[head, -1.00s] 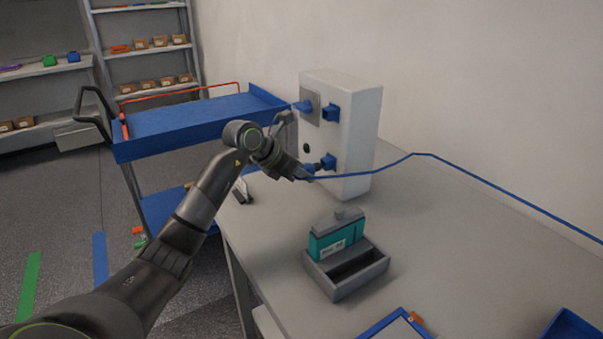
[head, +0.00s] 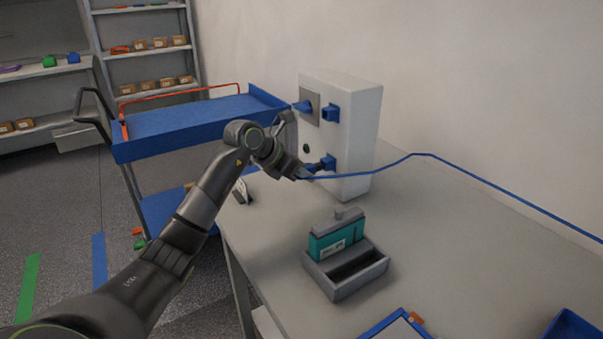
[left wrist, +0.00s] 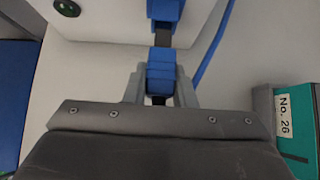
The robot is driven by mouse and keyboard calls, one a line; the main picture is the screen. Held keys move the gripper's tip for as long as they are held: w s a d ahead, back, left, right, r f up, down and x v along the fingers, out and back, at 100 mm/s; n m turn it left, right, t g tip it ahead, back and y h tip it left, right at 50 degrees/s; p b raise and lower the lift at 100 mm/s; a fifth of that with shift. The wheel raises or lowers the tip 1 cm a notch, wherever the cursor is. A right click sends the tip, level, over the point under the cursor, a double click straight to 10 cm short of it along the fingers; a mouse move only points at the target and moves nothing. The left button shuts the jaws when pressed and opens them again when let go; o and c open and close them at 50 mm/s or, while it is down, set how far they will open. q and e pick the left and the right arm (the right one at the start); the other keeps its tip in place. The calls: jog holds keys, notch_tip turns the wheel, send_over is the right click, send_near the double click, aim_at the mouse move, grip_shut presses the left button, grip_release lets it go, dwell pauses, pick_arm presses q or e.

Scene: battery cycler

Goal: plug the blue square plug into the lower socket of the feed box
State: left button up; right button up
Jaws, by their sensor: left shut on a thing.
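The feed box (head: 352,120) is a white upright box on the table by the wall. Its lower blue socket (head: 329,162) sits on the front and also shows at the top of the left wrist view (left wrist: 165,10). My left gripper (head: 304,172) is shut on the blue square plug (left wrist: 160,76), in front of this socket. The plug's dark front part points at the socket and appears to meet its edge; I cannot tell how deep it is. A blue cable (head: 380,170) trails from the gripper to the right. My right gripper is out of view.
An upper blue socket (head: 331,112) and a blue connector on a grey plate (head: 305,106) are above. A grey holder with a teal battery unit (head: 336,238) stands in front. A blue cart (head: 195,118) is left of the table.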

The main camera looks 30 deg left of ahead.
pick_arm(q)
jog(key=shift+w+d+b, duration=0.2)
jog(key=shift+w+d, duration=0.2)
jog(key=shift+w, duration=0.2)
jog(key=shift+w+d+b, duration=0.2)
jog(key=shift+w+d, duration=0.15)
jog(key=shift+w, duration=0.25)
dwell(1.7)
jog(key=o, duration=0.8)
jog(key=shift+o, duration=0.2)
